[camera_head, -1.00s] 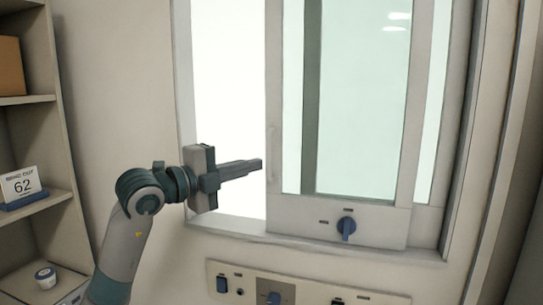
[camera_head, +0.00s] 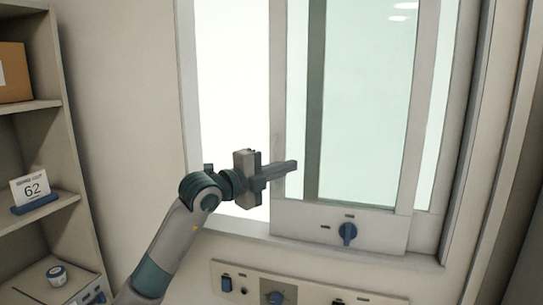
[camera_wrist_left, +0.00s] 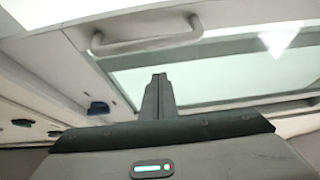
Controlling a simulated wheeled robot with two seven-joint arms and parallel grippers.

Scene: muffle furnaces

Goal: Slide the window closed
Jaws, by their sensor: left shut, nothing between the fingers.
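The window's sliding pane (camera_head: 362,120) is a pale green glass panel in a grey frame, over the right part of the opening. It also shows in the left wrist view (camera_wrist_left: 215,75). To its left is a bright white area (camera_head: 233,85). A curved handle (camera_wrist_left: 147,37) on the frame shows in the left wrist view, beyond my fingers. My left gripper (camera_head: 292,166) is shut and empty, its fingers overlapping the pane's left upright in the head view. I cannot tell if they touch it. The closed fingers also show in the wrist view (camera_wrist_left: 158,95). My right gripper is out of view.
A blue knob (camera_head: 347,234) sits on the pane's bottom rail. Below the sill is a control panel (camera_head: 308,291) with a blue switch and knob.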

